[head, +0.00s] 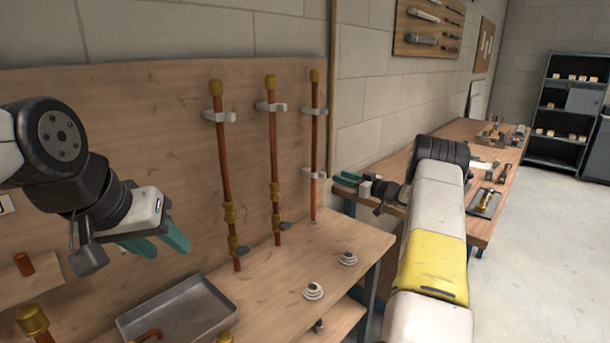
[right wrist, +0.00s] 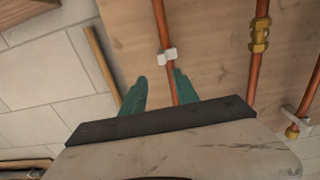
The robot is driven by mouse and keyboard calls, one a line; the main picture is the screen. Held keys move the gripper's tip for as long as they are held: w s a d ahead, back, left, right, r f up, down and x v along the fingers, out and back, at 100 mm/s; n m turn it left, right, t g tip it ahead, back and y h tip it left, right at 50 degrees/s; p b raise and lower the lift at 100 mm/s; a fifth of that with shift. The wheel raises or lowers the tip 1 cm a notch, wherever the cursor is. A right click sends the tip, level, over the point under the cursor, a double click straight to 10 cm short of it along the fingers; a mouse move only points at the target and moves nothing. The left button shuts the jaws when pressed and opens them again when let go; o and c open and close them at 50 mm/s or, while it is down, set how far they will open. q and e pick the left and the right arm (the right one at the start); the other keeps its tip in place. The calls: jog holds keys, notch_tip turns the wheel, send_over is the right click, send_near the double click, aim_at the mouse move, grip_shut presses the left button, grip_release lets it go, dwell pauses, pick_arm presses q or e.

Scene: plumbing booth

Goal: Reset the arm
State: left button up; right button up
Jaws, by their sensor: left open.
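My left gripper (head: 178,238) is at the left in the head view, in front of the wooden panel. Its teal fingers are open, with nothing seen between them. My right gripper (head: 338,183) is just right of the rightmost copper pipe (head: 315,140), near the panel's edge. In the right wrist view its teal fingers (right wrist: 160,82) stand apart. A copper pipe with a white clamp (right wrist: 167,55) shows beyond and between them. I see no contact with it, but its depth is hard to judge.
Two more copper pipes (head: 224,160) (head: 273,150) with brass fittings stand against the panel. A metal tray (head: 180,312) and round flanges (head: 313,291) are on the workbench (head: 270,300). A tool-covered table (head: 455,130) is at the right. Floor beyond it is clear.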

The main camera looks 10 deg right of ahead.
notch_tip(320, 180, up, 20)
jog(key=s+m+t+h, duration=0.25)
jog(key=m+h, duration=0.25)
jog(key=h, duration=0.4)
jog(key=s+a+r+m+g+h, duration=0.1)
jog(key=s+a+r+g, duration=0.1)
jog(key=s, duration=0.4)
jog(key=s+a+r+m+g+h, duration=0.1)
jog(key=s+a+r+h, duration=0.1)
jog(key=s, duration=0.5)
jog(key=s+a+f+g+y, duration=0.1)
jog(key=s+a+f+g, duration=0.1)
jog(key=s, duration=0.9)
jog(key=s+a+f+g+y, duration=0.1)
jog(key=s+a+f+g, duration=0.2)
jog(key=s, duration=0.9)
jog(key=s+a+f+g+y, duration=0.1)
jog(key=s+a+f+g, duration=0.1)
jog(key=s+a+f, duration=0.3)
jog(key=s+a, duration=0.3)
jog(key=s, duration=0.4)
jog(key=shift+a+f+g, duration=0.15)
jog(key=shift+a+g, duration=0.05)
jog(key=shift+g, duration=0.15)
